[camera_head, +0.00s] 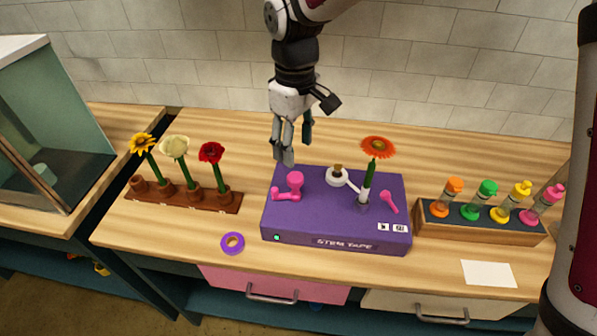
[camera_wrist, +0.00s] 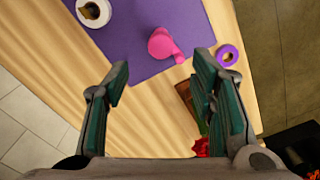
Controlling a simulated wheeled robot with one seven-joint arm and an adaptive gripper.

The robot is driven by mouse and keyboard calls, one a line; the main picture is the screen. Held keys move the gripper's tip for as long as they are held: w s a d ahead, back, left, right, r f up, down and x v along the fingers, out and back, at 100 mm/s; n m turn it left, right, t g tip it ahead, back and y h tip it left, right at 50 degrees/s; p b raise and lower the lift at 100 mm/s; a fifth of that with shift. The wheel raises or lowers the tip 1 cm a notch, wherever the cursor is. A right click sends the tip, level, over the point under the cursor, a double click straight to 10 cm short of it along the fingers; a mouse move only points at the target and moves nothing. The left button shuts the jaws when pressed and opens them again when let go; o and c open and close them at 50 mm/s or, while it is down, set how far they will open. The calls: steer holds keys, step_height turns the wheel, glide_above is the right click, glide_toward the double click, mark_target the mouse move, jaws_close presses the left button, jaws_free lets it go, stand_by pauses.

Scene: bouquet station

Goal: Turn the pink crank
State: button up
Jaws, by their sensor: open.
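The pink crank (camera_head: 291,186) sits on the left part of the purple stem tape box (camera_head: 330,226). Its thick round knob stands up, with a short arm reaching to the left. In the wrist view the crank (camera_wrist: 164,45) is ahead of the fingertips, near the edge of the box (camera_wrist: 150,20). My gripper (camera_head: 295,157) hangs above the back left edge of the box, behind the crank and higher. In the wrist view my gripper (camera_wrist: 158,78) is open and empty, its two green-padded fingers wide apart and clear of the crank.
On the box are a white tape roll (camera_head: 337,177), an orange flower (camera_head: 378,145) in a holder and a pink lever (camera_head: 388,201). A purple tape ring (camera_head: 232,243) lies front left. A flower rack (camera_head: 182,194) stands left, a bottle rack (camera_head: 480,224) right. A white card (camera_head: 488,273) lies front right.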

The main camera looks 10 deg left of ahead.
mark_target(295, 176)
step_height(295, 176, down, 9)
steer(key=shift+f+p, duration=0.1)
steer(key=shift+p, duration=0.6)
steer(key=c, duration=1.1)
